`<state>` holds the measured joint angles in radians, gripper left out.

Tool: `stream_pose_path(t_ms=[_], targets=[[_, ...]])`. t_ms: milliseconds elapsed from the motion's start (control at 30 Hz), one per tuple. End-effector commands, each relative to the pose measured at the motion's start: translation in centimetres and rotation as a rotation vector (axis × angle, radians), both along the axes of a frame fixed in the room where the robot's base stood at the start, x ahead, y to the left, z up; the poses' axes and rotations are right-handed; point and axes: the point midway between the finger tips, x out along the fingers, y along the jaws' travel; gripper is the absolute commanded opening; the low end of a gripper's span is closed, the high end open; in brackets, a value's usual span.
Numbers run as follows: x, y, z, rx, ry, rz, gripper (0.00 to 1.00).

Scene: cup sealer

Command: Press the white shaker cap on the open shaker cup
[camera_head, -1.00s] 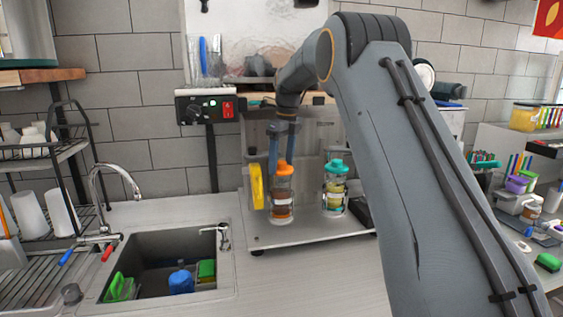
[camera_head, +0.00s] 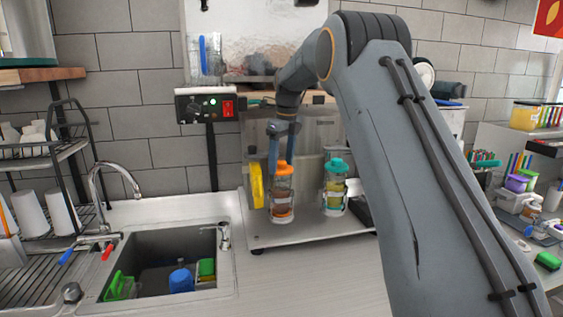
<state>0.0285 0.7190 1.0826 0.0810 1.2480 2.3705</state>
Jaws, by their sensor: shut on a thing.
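A clear shaker cup (camera_head: 281,208) with an orange cap (camera_head: 283,169) stands upright on the metal base of the machine at the back. My gripper (camera_head: 280,161) points down at this orange cap, its fingers spread at the cap's height, and appears closed on it. The exact contact is too small to tell. A second clear shaker cup (camera_head: 334,196) with a teal cap (camera_head: 336,166) stands just to the right. I cannot make out a white shaker cap or an open shaker cup.
A yellow disc (camera_head: 256,185) stands close left of the orange-capped cup. A control box with a red switch (camera_head: 228,109) is above left. The sink (camera_head: 150,245) lies front left, with its faucet (camera_head: 112,170). The counter (camera_head: 300,280) before the machine is clear.

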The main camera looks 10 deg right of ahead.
Motion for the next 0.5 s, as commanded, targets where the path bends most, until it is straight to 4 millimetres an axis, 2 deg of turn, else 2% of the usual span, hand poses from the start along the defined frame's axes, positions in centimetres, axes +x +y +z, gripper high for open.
stream_pose_path(t_ms=[233, 267, 300, 367, 500], targets=[[0.00, 0.00, 0.00, 0.000, 0.000, 0.000, 0.41], [0.00, 0.00, 0.00, 0.000, 0.000, 0.000, 0.65], [0.00, 0.00, 0.00, 0.000, 0.000, 0.000, 0.72], [0.00, 0.00, 0.00, 0.000, 0.000, 0.000, 0.82], [0.00, 0.00, 0.00, 0.000, 0.000, 0.000, 0.84]])
